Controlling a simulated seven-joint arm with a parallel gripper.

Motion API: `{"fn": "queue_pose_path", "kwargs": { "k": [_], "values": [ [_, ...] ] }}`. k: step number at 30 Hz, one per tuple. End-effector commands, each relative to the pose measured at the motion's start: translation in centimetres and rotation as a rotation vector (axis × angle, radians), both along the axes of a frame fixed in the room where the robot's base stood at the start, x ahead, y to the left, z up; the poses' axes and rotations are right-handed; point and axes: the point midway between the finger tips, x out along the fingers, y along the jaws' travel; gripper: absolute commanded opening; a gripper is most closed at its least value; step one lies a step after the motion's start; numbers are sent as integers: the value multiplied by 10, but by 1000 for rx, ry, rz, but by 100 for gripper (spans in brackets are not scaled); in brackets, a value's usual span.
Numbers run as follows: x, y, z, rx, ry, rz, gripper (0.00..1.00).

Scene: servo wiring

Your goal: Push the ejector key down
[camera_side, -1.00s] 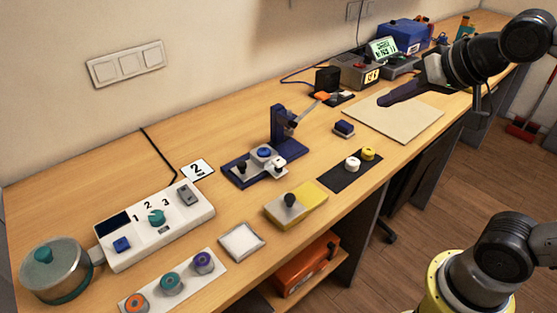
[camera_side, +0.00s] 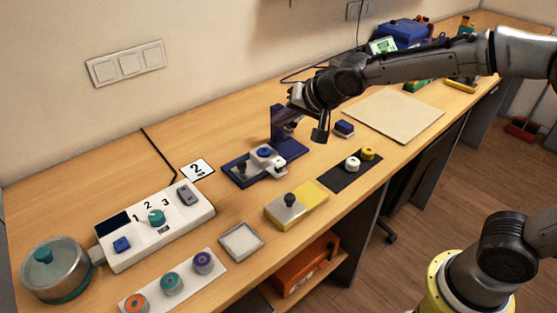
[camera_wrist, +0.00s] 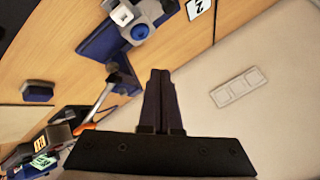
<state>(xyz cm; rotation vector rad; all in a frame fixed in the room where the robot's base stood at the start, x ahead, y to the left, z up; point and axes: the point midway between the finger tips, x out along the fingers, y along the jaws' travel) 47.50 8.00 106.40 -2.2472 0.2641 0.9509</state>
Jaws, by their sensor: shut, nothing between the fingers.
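I cannot tell for certain which part is the ejector key. The blue press fixture (camera_side: 277,120) stands on the bench, with a grey carriage (camera_side: 268,158) bearing a blue round button (camera_side: 264,152) at its foot. In the wrist view the fixture (camera_wrist: 122,72), its lever (camera_wrist: 101,104) with an orange end (camera_wrist: 83,128) and the blue button (camera_wrist: 139,32) show left of my fingers. My gripper (camera_wrist: 160,72) is shut and empty, above the bench beside the fixture. In the side view my arm hides the lever. A blue block (camera_side: 344,128) sits to the right.
A control box (camera_side: 155,225) with a teal knob stands left; a lidded pot (camera_side: 55,270) is beside it. A yellow block with a black knob (camera_side: 296,205), a black mat with two buttons (camera_side: 350,173) and a flat beige board (camera_side: 395,118) lie nearby. The wall is behind.

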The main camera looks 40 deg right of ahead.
Motion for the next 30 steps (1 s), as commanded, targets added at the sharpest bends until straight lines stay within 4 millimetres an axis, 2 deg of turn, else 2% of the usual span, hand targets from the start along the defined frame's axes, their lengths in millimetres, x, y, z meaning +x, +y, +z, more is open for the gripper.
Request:
{"fn": "queue_pose_path", "kwargs": {
  "k": [8,14,30],
  "values": [
    [0,0,1,0,0,0,0],
    [0,0,-9,0,1,-1,0],
    [0,-1,-74,-1,0,-1,0]
  ]
}}
